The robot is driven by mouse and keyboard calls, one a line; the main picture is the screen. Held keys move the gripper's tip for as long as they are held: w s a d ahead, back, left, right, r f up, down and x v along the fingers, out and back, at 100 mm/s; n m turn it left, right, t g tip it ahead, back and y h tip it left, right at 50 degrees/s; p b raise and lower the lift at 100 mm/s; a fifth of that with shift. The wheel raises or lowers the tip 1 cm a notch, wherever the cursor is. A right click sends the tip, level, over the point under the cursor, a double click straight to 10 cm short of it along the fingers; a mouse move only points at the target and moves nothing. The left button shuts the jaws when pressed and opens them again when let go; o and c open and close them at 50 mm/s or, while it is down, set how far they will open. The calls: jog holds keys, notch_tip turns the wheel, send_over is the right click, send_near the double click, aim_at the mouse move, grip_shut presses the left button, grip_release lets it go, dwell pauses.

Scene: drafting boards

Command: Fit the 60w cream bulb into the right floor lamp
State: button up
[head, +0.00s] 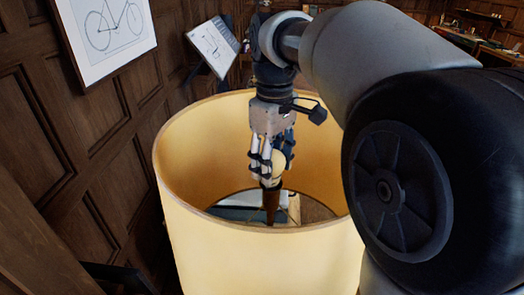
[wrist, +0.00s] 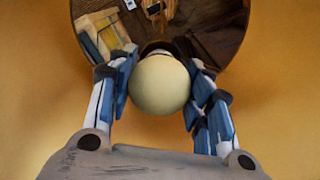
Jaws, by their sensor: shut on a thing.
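The cream bulb (head: 278,160) is round and pale, held between the fingers of my gripper (head: 268,168) inside the lampshade. It also shows in the wrist view (wrist: 160,86), with a blue-padded finger on each side. My gripper is shut on it and points down through the open top of the floor lamp's cream shade (head: 255,250). A brown tapered stem (head: 271,207) stands directly under the bulb in the head view. The fingers and bulb hide where bulb and stem meet, so I cannot tell if they touch. No wattage marking is readable.
The shade wall (wrist: 270,90) surrounds my gripper, with some space on each side. Wood floor shows through its lower opening. A panelled wall (head: 100,140) with a framed bicycle drawing (head: 107,25) is at left. A tilted drafting board (head: 212,47) stands behind.

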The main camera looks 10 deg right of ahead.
jog(key=shift+f, duration=0.4)
jog(key=o, duration=0.9)
jog(key=shift+o, duration=0.2)
